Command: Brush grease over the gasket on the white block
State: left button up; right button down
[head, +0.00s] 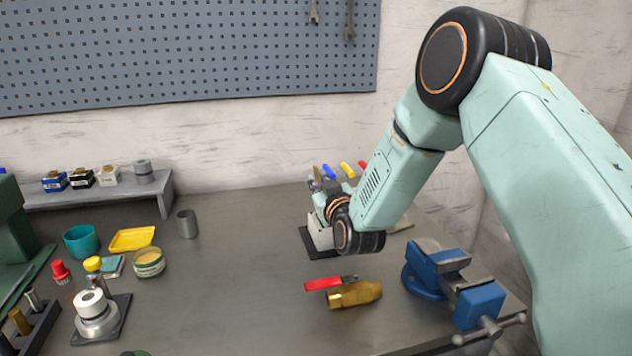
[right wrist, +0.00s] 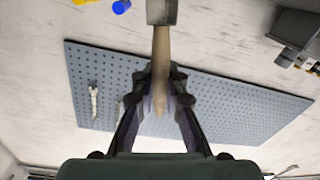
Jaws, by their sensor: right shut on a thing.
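My right gripper (right wrist: 160,82) is shut on the tan handle of a brush (right wrist: 160,45) in the right wrist view; a grey end juts out past the fingers. In the head view this gripper (head: 331,188) is mostly hidden by my right wrist. A white block (head: 320,233) on a dark plate stands just below and beside that wrist, partly covered. I cannot make out the gasket. My left gripper is not in view.
A blue vise (head: 436,266) and a brass fitting with a red lever (head: 355,293) are at the right. A teal bowl (head: 81,241), yellow tray (head: 132,239) and grey cup (head: 187,224) stand at the left. The bench's middle is clear. A pegboard (head: 190,60) hangs behind.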

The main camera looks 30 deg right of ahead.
jog(key=shift+s+d, duration=0.1)
jog(key=shift+d, duration=0.45)
jog(key=shift+d, duration=0.1)
jog(key=shift+s+d+p, duration=0.15)
jog(key=shift+d+p, duration=0.3)
jog(key=shift+d, duration=0.15)
jog(key=shift+d, duration=0.1)
jog(key=shift+s+d+p, duration=0.15)
jog(key=shift+d+p, duration=0.15)
jog(key=shift+d, duration=0.1)
jog(key=shift+a, duration=0.7)
